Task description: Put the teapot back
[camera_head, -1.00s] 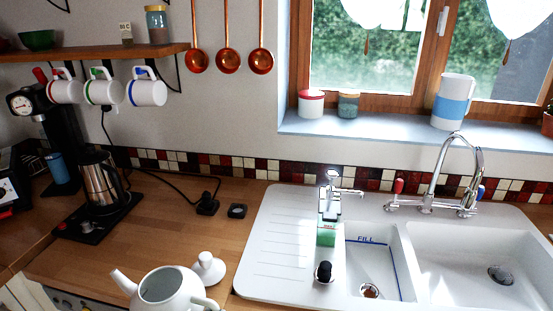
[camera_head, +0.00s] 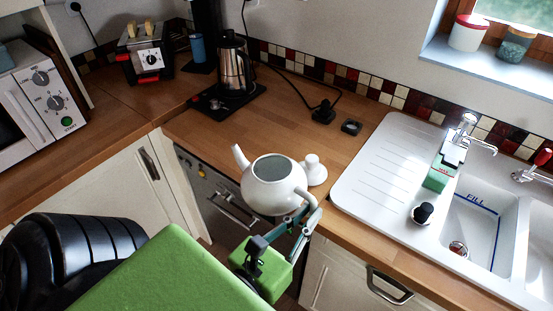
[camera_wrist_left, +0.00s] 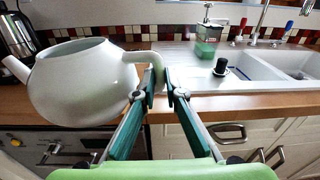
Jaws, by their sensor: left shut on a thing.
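The white teapot (camera_head: 268,187) is at the front edge of the wooden counter, upright and without its lid, spout to the left. Its white lid (camera_head: 315,172) sits on the counter just behind its handle side. My left gripper (camera_head: 311,212) is shut on the teapot's handle. In the left wrist view, the fingertips (camera_wrist_left: 166,84) close around the handle, and the teapot (camera_wrist_left: 82,84) fills the left side. The teapot's base overlaps the counter edge in view; I cannot tell whether it touches the wood. My right gripper is not in view.
A steel kettle (camera_head: 235,68) on a black base stands behind the teapot. A white sink (camera_head: 375,165) with a green soap bottle (camera_head: 440,172) lies to the right. A toaster (camera_head: 146,52) and microwave (camera_head: 40,100) are at left. The counter (camera_head: 290,135) behind the teapot is mostly clear.

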